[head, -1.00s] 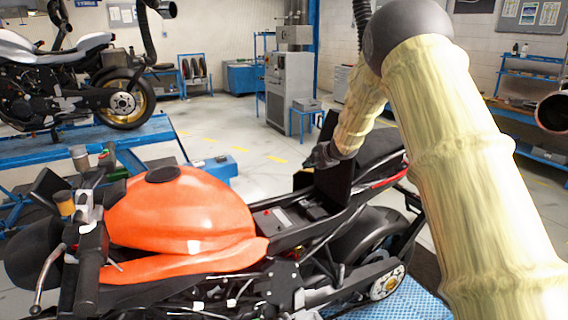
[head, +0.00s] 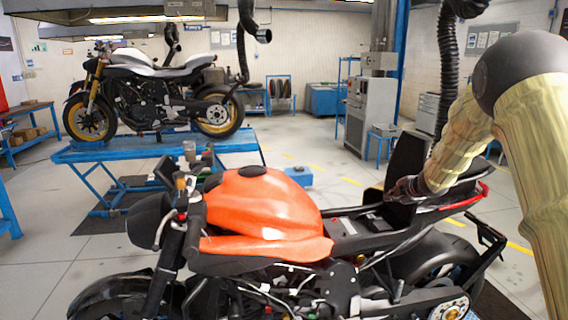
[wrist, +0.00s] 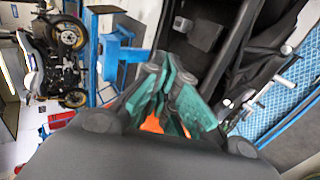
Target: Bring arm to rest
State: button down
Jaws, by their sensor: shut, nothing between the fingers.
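My gripper (head: 393,191) is at the end of my arm, over the open seat area of the orange motorcycle (head: 262,205). It is beside an upright black panel (head: 407,156); I cannot tell whether they touch. In the wrist view its teal fingers (wrist: 172,98) are together, with nothing held between them. My arm, in a tan ribbed cover, comes in from the right side of the head view and bends at a dark round joint.
A white and black motorcycle (head: 160,88) stands on a blue lift table (head: 110,150) at the back left. A grey cabinet (head: 372,112) and a blue bin (head: 322,99) stand at the back. A black hose (head: 448,60) hangs behind my arm. Grey floor is open at the left.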

jog(key=s+a+f+m+g+b, duration=0.1)
jog(key=s+a+f+m, duration=0.15)
jog(key=s+f, duration=0.4)
jog(key=s+a+f+m+g, duration=0.1)
jog(key=s+a+f+m, duration=0.15)
jog(key=f, duration=0.75)
jog(key=s+a+f+m+g+b, duration=0.1)
jog(key=s+a+f, duration=0.2)
jog(key=s+f, duration=0.35)
jog(key=s+a+f+m+g, duration=0.1)
jog(key=s+a+f+m, duration=0.2)
jog(key=s+f, duration=0.55)
jog(key=s+a+f+m+g, duration=0.1)
jog(key=s+a+f+m, duration=0.15)
jog(key=s+f, duration=0.6)
jog(key=s+f+m+g+b, duration=0.1)
jog(key=s+f+m, duration=0.2)
jog(key=s, duration=0.9)
jog(key=s+a+f+m+g+h, duration=0.1)
jog(key=s+f+m+g, duration=0.1)
jog(key=s, duration=1.1)
jog(key=s+a+f+m+g+h+b, duration=0.1)
jog(key=s+f+m, duration=0.3)
jog(key=s, duration=0.8)
jog(key=shift+s+a+f+g+b, duration=0.2)
jog(key=shift+f+g+b, duration=0.1)
jog(key=shift+g, duration=0.4)
